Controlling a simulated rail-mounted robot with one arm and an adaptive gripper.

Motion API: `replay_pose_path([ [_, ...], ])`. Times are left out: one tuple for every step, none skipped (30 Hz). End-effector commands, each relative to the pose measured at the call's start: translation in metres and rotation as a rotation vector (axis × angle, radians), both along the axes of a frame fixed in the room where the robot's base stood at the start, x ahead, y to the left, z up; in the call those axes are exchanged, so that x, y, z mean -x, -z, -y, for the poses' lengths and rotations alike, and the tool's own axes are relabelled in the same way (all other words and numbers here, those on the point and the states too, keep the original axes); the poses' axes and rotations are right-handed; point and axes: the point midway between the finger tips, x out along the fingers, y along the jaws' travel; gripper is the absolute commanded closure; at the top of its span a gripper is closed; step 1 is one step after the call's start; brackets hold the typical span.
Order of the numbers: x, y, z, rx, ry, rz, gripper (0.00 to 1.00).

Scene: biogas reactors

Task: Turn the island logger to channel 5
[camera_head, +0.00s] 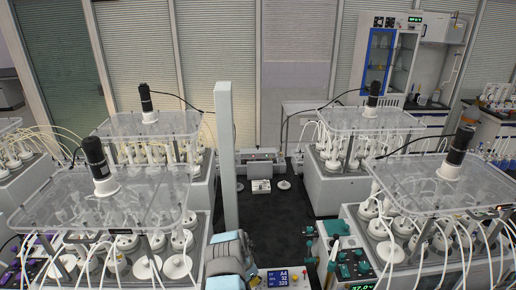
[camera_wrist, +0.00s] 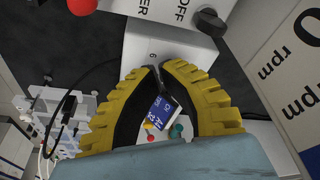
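The logger shows in the head view as a small white unit with a lit blue screen (camera_head: 283,277) at the bottom centre, partly cut off. In the wrist view its blue screen (camera_wrist: 160,113) appears tilted between my fingers, with red, yellow and teal buttons below it. My gripper (camera_wrist: 157,68) has yellow ribbed fingers with black inner sides. Its tips lie close together at a white face marked "6" (camera_wrist: 153,56). A narrow dark piece shows between the tips; I cannot tell whether they grip it. The dial and its setting are not clearly visible.
A box with a black knob marked OFF (camera_wrist: 210,22) and a red button (camera_wrist: 83,5) lies close beyond the fingers. A panel marked rpm (camera_wrist: 290,80) stands close on the right. Reactor stations with clear covers (camera_head: 95,197) flank a dark bench strip (camera_head: 270,208).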

Motion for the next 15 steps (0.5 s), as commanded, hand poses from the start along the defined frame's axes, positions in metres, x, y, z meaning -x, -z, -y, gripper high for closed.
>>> replay_pose_path([
  [0.000,0.012,0.000,0.000,0.000,0.001,1.00],
  [0.000,0.015,0.000,0.000,0.000,0.001,1.00],
  [0.000,0.019,0.000,0.000,0.000,0.001,1.00],
  [0.000,0.021,0.000,0.000,0.000,0.001,1.00],
  [0.000,0.023,0.000,0.000,0.000,0.001,1.00],
  [0.000,0.025,0.000,0.000,0.000,0.002,1.00],
  [-0.001,0.026,0.000,0.000,0.000,0.002,1.00],
  [-0.001,0.027,0.000,0.000,0.000,0.002,1.00],
  [-0.001,0.028,0.000,0.000,0.000,0.002,1.00],
  [-0.001,0.028,0.000,0.000,0.000,0.002,1.00],
  [-0.001,0.028,0.000,0.000,0.000,0.002,1.00],
  [-0.001,0.028,0.000,0.000,0.000,0.002,1.00],
  [-0.001,0.027,0.000,0.000,0.000,0.002,1.00],
  [-0.001,0.027,0.000,0.000,0.000,0.002,1.00],
  [-0.001,0.027,0.000,0.000,0.000,0.002,1.00],
])
